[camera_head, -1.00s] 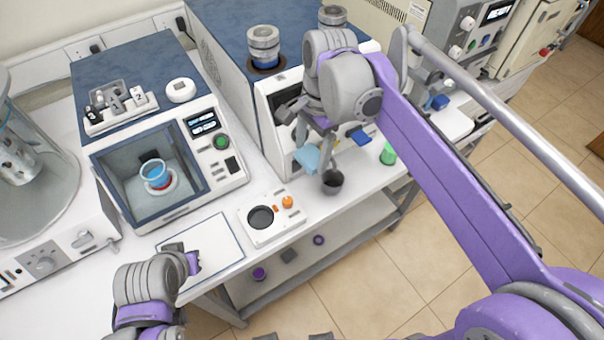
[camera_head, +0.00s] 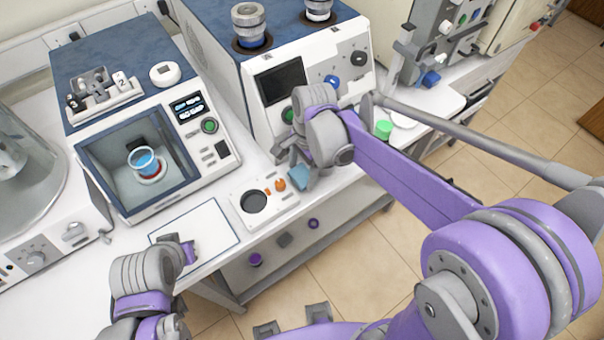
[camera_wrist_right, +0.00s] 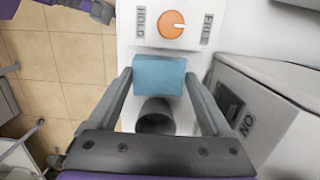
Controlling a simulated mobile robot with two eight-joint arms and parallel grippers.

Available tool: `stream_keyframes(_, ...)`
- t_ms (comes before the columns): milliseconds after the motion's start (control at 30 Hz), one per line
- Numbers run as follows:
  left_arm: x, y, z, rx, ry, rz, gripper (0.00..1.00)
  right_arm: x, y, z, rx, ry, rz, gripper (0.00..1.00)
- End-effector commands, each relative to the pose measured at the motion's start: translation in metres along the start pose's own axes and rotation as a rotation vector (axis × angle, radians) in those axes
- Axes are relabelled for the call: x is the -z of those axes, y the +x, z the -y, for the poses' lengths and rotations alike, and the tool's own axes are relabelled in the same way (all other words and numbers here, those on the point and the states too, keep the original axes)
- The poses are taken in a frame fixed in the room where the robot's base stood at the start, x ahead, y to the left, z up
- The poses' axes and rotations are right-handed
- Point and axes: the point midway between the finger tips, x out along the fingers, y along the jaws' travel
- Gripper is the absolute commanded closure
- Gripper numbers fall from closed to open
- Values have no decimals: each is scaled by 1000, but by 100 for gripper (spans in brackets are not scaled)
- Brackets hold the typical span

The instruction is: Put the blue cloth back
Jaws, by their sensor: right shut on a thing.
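My right gripper (camera_head: 288,162) is shut on the blue cloth (camera_head: 300,179), over the front of the bench. In the right wrist view the light-blue cloth (camera_wrist_right: 158,76) is a small folded block between the two fingers (camera_wrist_right: 159,80). Beyond it in that view is the orange knob (camera_wrist_right: 172,24), between the words HOLD and FREE. A dark grey cup (camera_wrist_right: 156,117) shows nearer the wrist, below the cloth in the picture. My left arm is at the lower left of the head view; its finger opening cannot be made out.
A white panel (camera_head: 238,197) with a round dark opening stands left of the cloth. A rectangular mat (camera_head: 207,228) lies further left. An open-fronted chamber (camera_head: 110,190) holds a blue-filled beaker (camera_head: 143,160). A tall instrument (camera_head: 275,58) stands close behind my right gripper. A green cup (camera_head: 383,129) is to the right.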

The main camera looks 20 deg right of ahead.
Motion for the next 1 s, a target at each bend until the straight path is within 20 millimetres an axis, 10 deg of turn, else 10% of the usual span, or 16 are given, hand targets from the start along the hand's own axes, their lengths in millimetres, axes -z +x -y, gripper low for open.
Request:
stream_keyframes(567, -6, 5, 0, 0, 0, 6, 100, 3, 25, -1, -1, 0, 0, 69)
stream_keyframes(600, -6, 5, 0, 0, 0, 6, 100, 3, 24, 0, -1, 0, 0, 11)
stream_keyframes(667, -6, 4, 0, 0, 0, 5, 100, 3, 24, 0, 0, 0, 0, 1)
stream_keyframes(1000, 0, 0, 0, 0, 0, 0, 100, 2, 16, 0, 1, 0, 0, 0)
